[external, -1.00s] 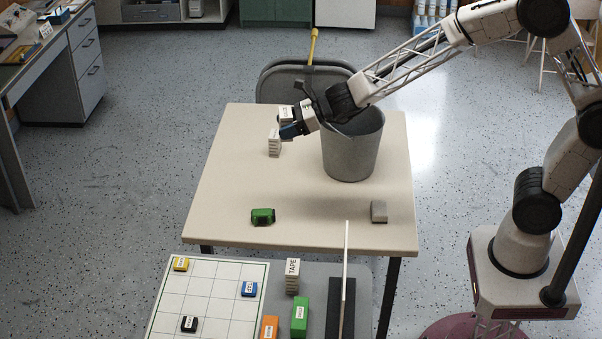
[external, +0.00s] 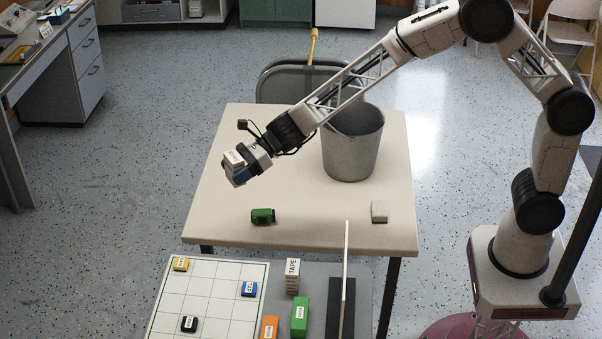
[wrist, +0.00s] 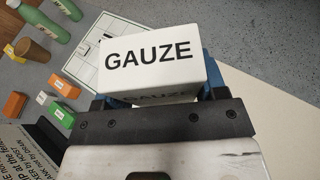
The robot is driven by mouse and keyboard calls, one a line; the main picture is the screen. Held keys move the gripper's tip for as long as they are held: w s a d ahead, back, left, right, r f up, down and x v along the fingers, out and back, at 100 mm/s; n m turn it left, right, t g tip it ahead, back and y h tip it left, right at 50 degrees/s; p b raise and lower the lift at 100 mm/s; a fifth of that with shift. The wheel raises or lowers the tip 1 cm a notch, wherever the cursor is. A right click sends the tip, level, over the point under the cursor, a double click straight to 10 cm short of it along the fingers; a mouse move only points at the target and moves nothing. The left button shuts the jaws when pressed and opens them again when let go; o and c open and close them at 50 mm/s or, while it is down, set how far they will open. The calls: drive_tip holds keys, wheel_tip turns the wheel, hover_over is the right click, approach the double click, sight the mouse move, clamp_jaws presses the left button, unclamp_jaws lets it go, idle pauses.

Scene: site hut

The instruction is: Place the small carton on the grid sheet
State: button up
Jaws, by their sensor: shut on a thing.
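My gripper (external: 242,171) is shut on a small white carton (wrist: 152,58) marked GAUZE, held between its blue fingers. The carton also shows in the external view (external: 233,158), above the left part of the beige table and slightly tilted. The grid sheet (external: 212,308) is white with dark lines and lies in front of the table, at the bottom left. It carries small yellow, blue and black labelled blocks. Part of the sheet shows beyond the carton in the wrist view (wrist: 92,48). The carton is apart from the sheet.
A grey bucket (external: 352,150) stands on the table (external: 310,200), with a green item (external: 263,216) and a pale block (external: 379,212) near its front edge. A TAPE carton (external: 292,277), green block (external: 300,318) and upright panel (external: 345,265) stand right of the sheet. Several sheet cells are empty.

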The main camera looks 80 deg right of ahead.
drive_tip(key=w+a+f+n+g+y, duration=0.1)
drive_tip(key=w+a+f+n, duration=0.15)
drive_tip(key=a, duration=0.35)
drive_tip(key=w+a+f+n+g+y, duration=0.1)
drive_tip(key=w+a+f+y, duration=0.15)
drive_tip(key=a, duration=0.35)
drive_tip(key=n+g+y, duration=0.2)
drive_tip(key=n+g, duration=0.1)
drive_tip(key=g, duration=0.1)
hover_over(202, 300)
wheel_tip(202, 300, down, 8)
drive_tip(key=shift+r, duration=0.25)
drive_tip(key=shift+a+f+h, duration=0.1)
drive_tip(key=shift+f+h, duration=0.05)
drive_tip(key=shift+h, duration=0.1)
drive_tip(key=shift+f, duration=2.95)
drive_tip(key=shift+f, duration=1.9)
drive_tip(key=shift+f, duration=0.2)
